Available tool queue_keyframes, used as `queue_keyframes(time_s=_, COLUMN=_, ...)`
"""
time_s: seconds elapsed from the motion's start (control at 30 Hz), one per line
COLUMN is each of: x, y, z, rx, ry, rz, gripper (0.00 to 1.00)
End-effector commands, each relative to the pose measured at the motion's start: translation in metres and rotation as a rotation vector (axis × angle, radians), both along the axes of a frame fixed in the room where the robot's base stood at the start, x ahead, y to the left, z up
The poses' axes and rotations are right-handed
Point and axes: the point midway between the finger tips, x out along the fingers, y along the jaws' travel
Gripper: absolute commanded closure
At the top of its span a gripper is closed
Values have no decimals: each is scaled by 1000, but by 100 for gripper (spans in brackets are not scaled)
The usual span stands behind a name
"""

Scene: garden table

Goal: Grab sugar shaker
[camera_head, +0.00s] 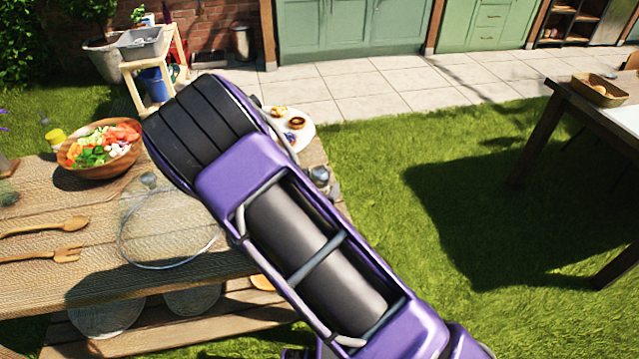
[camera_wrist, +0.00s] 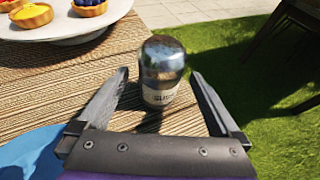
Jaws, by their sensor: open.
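The sugar shaker (camera_wrist: 162,70) stands upright near the table's right edge in the wrist view. It has a shiny metal dome top and a pale label, partly legible. In the head view a metallic top beside my arm, likely the same shaker (camera_head: 320,176), shows at the table's right edge. My gripper (camera_wrist: 163,82) is open, with one finger on each side of the shaker. I see gaps between the fingers and the shaker. My arm hides the gripper in the head view.
A white plate of tarts (camera_wrist: 60,22) lies left of the shaker on the wooden table (camera_wrist: 40,75). A salad bowl (camera_head: 98,150), wooden utensils (camera_head: 45,228) and a glass lid (camera_head: 168,225) are further left. Grass lies beyond the right edge.

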Motion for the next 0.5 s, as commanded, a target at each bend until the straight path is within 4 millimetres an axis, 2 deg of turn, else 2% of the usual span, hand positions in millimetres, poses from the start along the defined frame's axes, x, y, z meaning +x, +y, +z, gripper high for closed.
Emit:
queue_keyframes(time_s=0.17, x=20, y=-4, z=-8, rx=-1, ry=-1, rz=0, gripper=1)
queue_keyframes(time_s=0.43, x=23, y=-4, z=-9, rx=0, ry=1, rz=0, gripper=1)
queue_keyframes(time_s=0.5, x=23, y=-4, z=-9, rx=0, ry=1, rz=0, gripper=12)
